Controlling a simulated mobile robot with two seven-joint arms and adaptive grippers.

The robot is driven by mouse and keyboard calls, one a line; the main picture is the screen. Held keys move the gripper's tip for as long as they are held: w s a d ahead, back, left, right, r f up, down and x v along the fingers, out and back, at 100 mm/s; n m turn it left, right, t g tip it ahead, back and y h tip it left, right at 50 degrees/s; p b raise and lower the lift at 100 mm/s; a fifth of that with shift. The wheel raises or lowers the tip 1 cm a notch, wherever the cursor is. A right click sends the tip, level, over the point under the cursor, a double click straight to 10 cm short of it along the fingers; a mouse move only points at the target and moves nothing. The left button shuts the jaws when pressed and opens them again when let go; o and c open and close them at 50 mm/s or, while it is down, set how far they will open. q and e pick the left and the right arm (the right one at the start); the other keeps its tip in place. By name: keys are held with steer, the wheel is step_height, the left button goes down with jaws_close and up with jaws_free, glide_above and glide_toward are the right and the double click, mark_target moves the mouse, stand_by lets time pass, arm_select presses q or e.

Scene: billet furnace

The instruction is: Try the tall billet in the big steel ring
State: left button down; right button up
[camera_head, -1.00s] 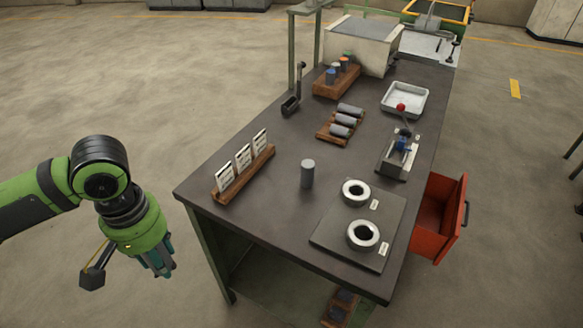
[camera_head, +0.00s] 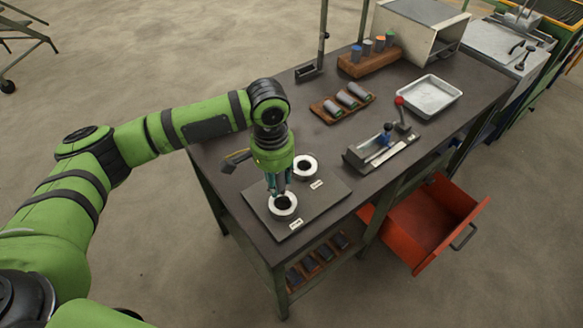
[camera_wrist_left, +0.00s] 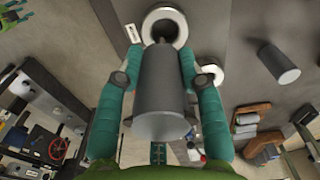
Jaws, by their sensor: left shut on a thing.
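My left gripper (camera_head: 279,190) points down over the nearer steel ring (camera_head: 284,213) on the dark plate. In the left wrist view its teal fingers are shut on a grey cylindrical billet (camera_wrist_left: 158,95). The billet's far end lies over the opening of a ring (camera_wrist_left: 150,22); I cannot tell whether it is inside. The farther steel ring (camera_head: 311,162) lies just behind the gripper and is partly covered by it.
Three grey cylinders lie on a wooden rack (camera_head: 316,108). A vise-like fixture (camera_head: 380,153), a white tray (camera_head: 430,96) and a block of coloured-top cylinders (camera_head: 372,64) stand farther back. A red drawer (camera_head: 425,226) is open at the front edge.

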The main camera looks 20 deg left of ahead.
mark_target(282, 183)
arm_select(q)
steer(key=shift+w+d+f+m+p, duration=0.2)
steer(key=shift+w+f+m+p, duration=0.3)
steer(key=shift+m, duration=0.1)
steer(key=shift+w+d+f+m+p, duration=0.15)
steer(key=shift+w+f+m+p, duration=0.2)
steer(key=shift+f+m+p, duration=0.2)
steer(key=shift+a+f+m, duration=0.2)
steer(key=shift+f+m, duration=0.05)
steer(key=shift+f, duration=0.1)
arm_select(e)
step_height(282, 183, up, 3)
steer(key=a, duration=0.3)
arm_select(q)
steer(key=shift+d+f+b, duration=0.15)
steer(key=shift+f+b, duration=0.25)
steer(key=shift+b, duration=0.25)
steer(key=shift+f+b, duration=0.85)
steer(key=shift+b, duration=0.2)
step_height(282, 183, down, 2)
steer(key=b, duration=0.3)
steer(key=shift+f, duration=0.25)
arm_select(e)
step_height(282, 183, down, 6)
steer(key=d, duration=0.2)
steer(key=shift+a, duration=0.3)
arm_select(q)
steer(key=shift+f, duration=0.4)
